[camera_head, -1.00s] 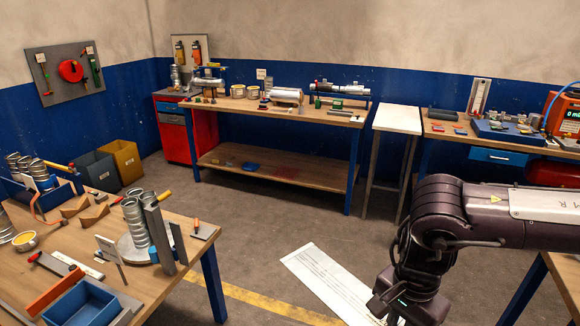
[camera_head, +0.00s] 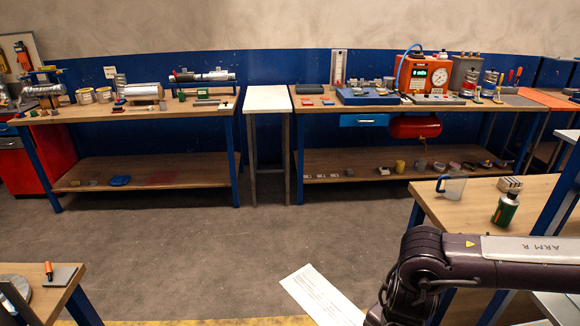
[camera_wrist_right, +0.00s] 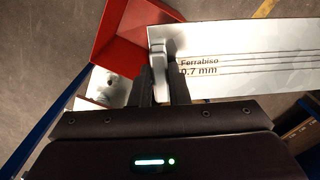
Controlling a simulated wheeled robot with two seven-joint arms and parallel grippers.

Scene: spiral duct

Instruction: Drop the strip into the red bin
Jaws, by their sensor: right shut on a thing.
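The strip (camera_wrist_right: 245,55) is a long, flat, silver-white sheet marked "Ferrabiso 0.7 mm", with dark lines along it. In the head view the strip (camera_head: 322,296) slants down to the right above the floor, its near end hidden by my right arm. My right gripper (camera_wrist_right: 162,62) is shut on the strip's left end in the wrist view. A red bin (camera_wrist_right: 118,38) shows at the upper left of that view, just left of the fingers and only partly visible. I cannot tell its depth below the strip. My left gripper is not in view.
A workbench with a mug (camera_head: 452,187) and a green bottle (camera_head: 505,209) stands at right, close to my right arm. Long benches (camera_head: 150,109) line the far wall. A table corner (camera_head: 62,274) shows at lower left. The floor (camera_head: 210,235) between is open.

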